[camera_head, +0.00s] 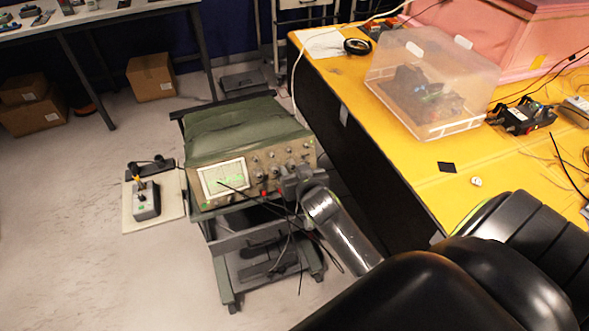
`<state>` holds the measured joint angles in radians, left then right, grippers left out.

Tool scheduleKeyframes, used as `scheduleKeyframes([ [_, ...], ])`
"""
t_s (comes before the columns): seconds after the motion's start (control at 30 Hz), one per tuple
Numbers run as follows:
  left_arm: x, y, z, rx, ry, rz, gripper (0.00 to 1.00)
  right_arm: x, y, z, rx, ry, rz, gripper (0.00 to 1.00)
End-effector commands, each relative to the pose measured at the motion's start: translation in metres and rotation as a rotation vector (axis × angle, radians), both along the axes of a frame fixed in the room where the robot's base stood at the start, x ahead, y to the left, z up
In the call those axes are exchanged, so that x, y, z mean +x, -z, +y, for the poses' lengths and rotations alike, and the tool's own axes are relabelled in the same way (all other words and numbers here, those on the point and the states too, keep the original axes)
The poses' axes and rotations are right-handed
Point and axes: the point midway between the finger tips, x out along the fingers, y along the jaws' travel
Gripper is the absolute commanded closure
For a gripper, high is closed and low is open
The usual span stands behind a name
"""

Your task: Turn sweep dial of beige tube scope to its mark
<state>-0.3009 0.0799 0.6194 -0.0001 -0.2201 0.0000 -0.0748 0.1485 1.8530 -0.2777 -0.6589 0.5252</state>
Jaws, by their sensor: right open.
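The beige tube scope (256,173) stands on a cart in the middle of the head view, with a lit greenish screen at the left of its front panel. A green cover (240,128) lies over its top. Several small knobs fill the panel right of the screen; which is the sweep dial, and its mark, are too small to tell. My right gripper (289,184) is open in front of the lower right part of the panel and hides some of it. I cannot tell whether it touches a knob. My left gripper is not in view.
Thin dark cables hang before the panel and cart. A yellow table (470,180) with a clear plastic box (432,85) stands close on the right. A small control box (146,202) is left of the cart. Cardboard boxes (151,77) stand at the back left; the left floor is mostly clear.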

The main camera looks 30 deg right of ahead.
Motion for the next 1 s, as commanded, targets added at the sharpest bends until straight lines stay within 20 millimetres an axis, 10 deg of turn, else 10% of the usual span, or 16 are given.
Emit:
scheduleKeyframes([
  [0.33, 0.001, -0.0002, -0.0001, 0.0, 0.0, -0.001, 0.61, 0.0029, 0.0007, -0.0008, 0.0, 0.0, -0.001, 0.58],
  [0.67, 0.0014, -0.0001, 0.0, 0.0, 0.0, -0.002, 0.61, 0.0026, 0.0009, -0.0005, 0.001, 0.0, -0.001, 1.0],
  [1.0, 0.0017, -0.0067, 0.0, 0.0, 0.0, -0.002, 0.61, 0.0024, -0.0001, -0.0003, -0.051, -0.018, 0.014, 1.0],
])
